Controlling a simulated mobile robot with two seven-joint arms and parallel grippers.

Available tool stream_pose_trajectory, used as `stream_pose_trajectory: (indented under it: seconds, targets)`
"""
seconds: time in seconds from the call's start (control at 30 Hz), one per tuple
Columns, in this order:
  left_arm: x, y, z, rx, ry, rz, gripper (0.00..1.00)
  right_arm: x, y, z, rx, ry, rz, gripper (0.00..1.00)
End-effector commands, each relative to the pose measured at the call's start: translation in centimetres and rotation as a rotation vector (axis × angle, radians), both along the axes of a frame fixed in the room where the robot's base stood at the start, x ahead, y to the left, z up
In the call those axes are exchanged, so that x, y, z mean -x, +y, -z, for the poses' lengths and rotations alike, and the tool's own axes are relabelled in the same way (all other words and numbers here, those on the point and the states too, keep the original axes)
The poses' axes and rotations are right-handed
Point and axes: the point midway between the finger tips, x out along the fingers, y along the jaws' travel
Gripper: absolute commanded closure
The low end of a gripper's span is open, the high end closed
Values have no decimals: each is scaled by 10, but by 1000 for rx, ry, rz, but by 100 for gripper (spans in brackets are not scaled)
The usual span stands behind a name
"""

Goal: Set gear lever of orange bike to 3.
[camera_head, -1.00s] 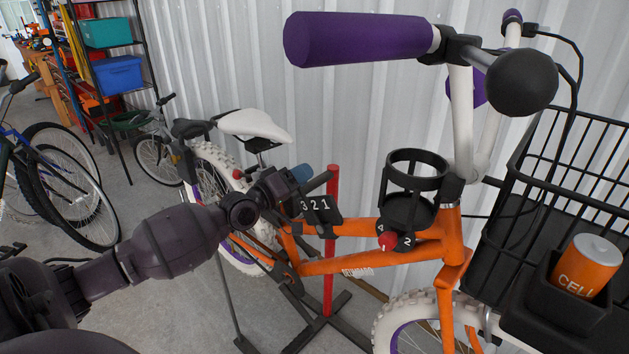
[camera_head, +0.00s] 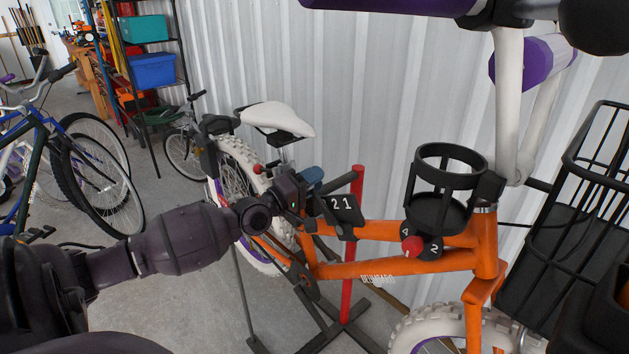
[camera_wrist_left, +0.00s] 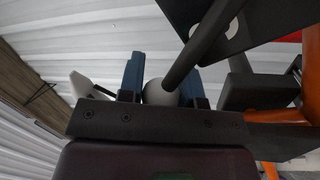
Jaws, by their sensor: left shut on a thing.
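The orange bike (camera_head: 400,266) stands at the centre and right, with a black gear plate (camera_head: 345,208) on its frame. The digits 2 and 1 show on the plate; the 3 is hidden behind my left gripper. My left gripper (camera_head: 312,180) is at the plate's left side. In the left wrist view, its blue fingers (camera_wrist_left: 160,80) are shut on the pale round knob (camera_wrist_left: 158,93) of the gear lever, whose dark rod (camera_wrist_left: 200,45) runs up and right toward the plate. The lever's exact notch cannot be told. My right gripper is not in view.
A red stand post (camera_head: 347,295) rises beside the plate. A second dial with a red knob (camera_head: 412,246) and a black cup holder (camera_head: 440,215) sit on the frame further right. A black basket (camera_head: 580,190) is at right. A corrugated wall is close behind.

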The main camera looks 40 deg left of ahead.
Motion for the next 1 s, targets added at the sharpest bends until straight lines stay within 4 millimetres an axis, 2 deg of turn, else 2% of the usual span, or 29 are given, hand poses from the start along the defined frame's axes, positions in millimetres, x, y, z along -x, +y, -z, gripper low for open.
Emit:
stream_pose_trajectory:
  seconds: [0.13, 0.17, 0.3, 0.33, 0.67, 0.83, 1.0]
  targets:
    - [0, 1, 1, 3, 3, -1, 100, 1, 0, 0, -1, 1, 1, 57]
    - [0, 1, 1, 3, 3, -1, 67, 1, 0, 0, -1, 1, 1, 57]
    - [0, 1, 2, 2, 3, -2, 45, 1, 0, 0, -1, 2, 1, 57]
    - [0, 1, 2, 2, 3, -2, 43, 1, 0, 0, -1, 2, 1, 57]
    - [2, 1, 2, 0, 3, -1, 43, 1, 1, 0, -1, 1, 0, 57]
    - [17, 3, 4, 1, 4, -1, 43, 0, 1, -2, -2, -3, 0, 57]
    - [42, 8, 8, -2, 5, -1, 43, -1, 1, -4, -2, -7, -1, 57]
